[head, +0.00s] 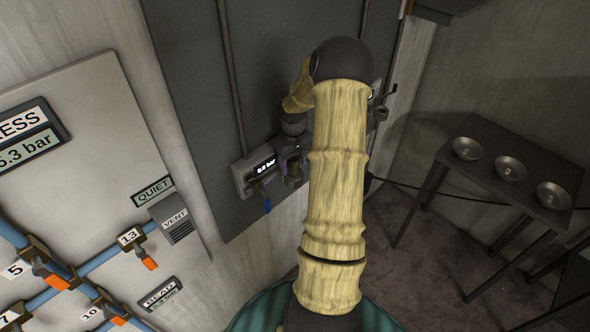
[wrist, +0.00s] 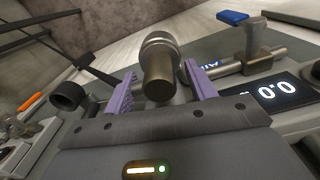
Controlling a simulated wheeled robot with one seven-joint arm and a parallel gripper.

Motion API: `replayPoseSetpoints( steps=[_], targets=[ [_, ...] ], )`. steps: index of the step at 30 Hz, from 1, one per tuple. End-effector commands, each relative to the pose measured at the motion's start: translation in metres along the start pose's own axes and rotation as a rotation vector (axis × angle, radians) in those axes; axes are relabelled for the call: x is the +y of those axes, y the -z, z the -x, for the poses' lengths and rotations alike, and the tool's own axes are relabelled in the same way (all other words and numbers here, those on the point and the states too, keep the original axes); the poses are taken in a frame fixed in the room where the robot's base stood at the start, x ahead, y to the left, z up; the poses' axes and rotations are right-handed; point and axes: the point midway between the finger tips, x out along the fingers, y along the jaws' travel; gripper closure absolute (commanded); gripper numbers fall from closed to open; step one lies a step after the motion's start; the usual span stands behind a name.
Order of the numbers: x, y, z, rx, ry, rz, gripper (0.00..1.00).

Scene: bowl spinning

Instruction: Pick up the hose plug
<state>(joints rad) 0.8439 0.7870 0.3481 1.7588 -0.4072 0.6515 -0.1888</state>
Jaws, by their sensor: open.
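A metallic cylinder with a ringed collar (wrist: 158,72), which looks like the hose plug, stands between the two purple fingers of my gripper (wrist: 160,76) in the wrist view. The fingers are open, one on each side of it. A gap shows on both sides, so I see no grip on it. In the head view my gripper (head: 291,160) is beside the wall panel's small display, partly hidden by my arm. The plug cannot be told apart there.
A pipe fitting marked AIR with a blue lever (wrist: 233,17) and a display reading 0.0 (wrist: 278,90) lie close on the right. A dark round socket (wrist: 68,96) is at left. A table (head: 475,130) with three bowls stands away at right in the head view.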

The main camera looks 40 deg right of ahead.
Motion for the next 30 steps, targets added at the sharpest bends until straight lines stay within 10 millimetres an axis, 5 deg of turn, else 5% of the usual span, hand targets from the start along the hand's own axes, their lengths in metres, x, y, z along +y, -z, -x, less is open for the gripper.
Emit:
replayPoseSetpoints(
  steps=[1, 9, 20, 30],
  targets=[
    [-0.002, -0.009, -0.011, -0.028, 0.010, 0.006, 0.44],
    [0.000, -0.011, -0.012, -0.031, 0.010, 0.004, 0.96],
    [0.002, -0.011, -0.006, -0.031, 0.008, 0.002, 0.96],
    [0.002, -0.005, 0.053, -0.016, 0.003, -0.001, 1.00]
  ],
)
